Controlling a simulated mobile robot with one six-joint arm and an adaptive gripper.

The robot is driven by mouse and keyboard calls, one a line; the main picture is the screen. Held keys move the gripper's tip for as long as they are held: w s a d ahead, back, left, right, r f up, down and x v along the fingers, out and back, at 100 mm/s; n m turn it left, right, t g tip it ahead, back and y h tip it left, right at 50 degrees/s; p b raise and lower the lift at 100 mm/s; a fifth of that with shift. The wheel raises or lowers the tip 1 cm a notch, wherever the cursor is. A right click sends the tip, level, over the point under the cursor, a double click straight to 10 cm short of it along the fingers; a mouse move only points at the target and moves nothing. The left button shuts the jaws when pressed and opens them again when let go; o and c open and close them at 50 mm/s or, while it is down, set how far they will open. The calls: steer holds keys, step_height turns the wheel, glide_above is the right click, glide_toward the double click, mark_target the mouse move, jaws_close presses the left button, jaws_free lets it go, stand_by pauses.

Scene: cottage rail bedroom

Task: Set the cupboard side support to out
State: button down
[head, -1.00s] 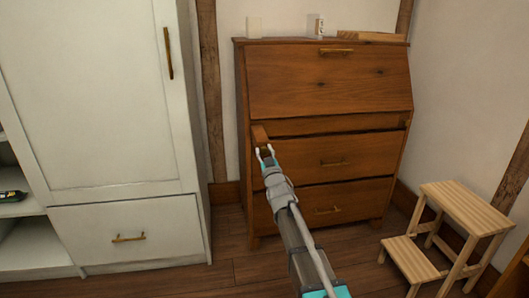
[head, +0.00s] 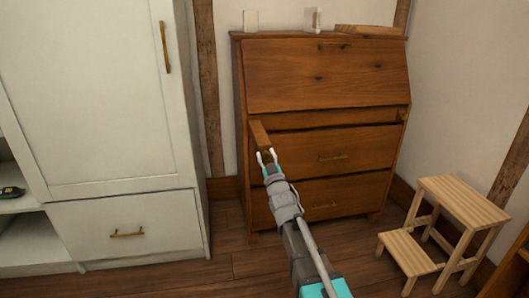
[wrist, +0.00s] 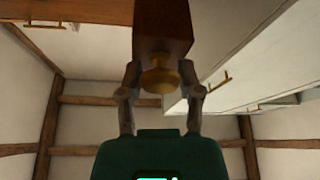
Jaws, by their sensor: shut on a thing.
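The wooden bureau cupboard (head: 320,75) stands against the wall with its slanted front closed. Its left side support (head: 258,133) is a wooden bar that sticks out from the front, just below the slanted front. In the wrist view, the support (wrist: 163,28) ends in a small brass knob (wrist: 160,79). My gripper (head: 266,157) is at the outer end of the bar, shut on the knob with one finger on each side. The knob is hidden in the head view.
A white wardrobe (head: 95,90) stands at the left, close to the bureau. A wooden step stool (head: 460,198) stands on the floor at the right. Small items, including a pale block (head: 250,20), rest on the bureau top. Bare floor (head: 235,235) shows before the bureau.

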steer(key=shift+c, duration=1.3)
jaws_free()
